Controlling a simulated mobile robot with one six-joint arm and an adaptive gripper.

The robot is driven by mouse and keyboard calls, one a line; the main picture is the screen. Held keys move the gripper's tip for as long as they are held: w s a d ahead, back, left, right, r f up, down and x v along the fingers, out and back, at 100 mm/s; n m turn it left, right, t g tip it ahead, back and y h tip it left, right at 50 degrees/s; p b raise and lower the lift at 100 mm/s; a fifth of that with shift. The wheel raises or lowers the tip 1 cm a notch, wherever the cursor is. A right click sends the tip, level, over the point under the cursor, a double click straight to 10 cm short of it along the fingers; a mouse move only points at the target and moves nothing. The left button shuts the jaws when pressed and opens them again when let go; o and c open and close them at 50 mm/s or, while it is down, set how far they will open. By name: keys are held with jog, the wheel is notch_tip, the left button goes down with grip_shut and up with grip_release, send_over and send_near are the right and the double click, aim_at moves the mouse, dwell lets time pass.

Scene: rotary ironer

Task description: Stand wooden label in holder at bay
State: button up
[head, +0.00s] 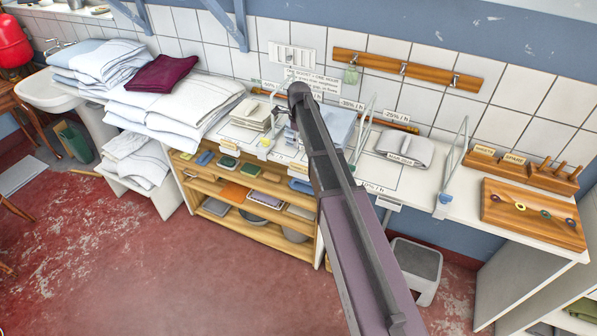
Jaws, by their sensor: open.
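Small wooden labels, one (485,150) and another (514,158), stand in a wooden block (505,168) at the right of the counter; their lettering is too small to read surely. I cannot tell which label the task means. Bays are outlined on the white counter (377,182). Clear upright stands, one (452,165) at right and one (362,130) in the middle, are at the bays; I cannot tell which one is the holder. My arm crosses the middle and hides part of the counter. I cannot make out my gripper.
A folded grey cloth (405,149) with a printed band lies on the counter. White linen stacks (170,105) fill the left. A board with coloured rings (532,213) and a pegged wooden block (552,178) stand at right. Shelves (240,200) hold folded items below. Red floor is open in front.

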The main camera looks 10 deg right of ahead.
aim_at(299, 166)
jog(key=shift+f+b, duration=3.95)
jog(key=shift+f, duration=0.15)
jog(key=shift+f, duration=0.1)
jog(key=shift+f+b, duration=2.5)
jog(key=shift+b, duration=0.05)
grip_shut()
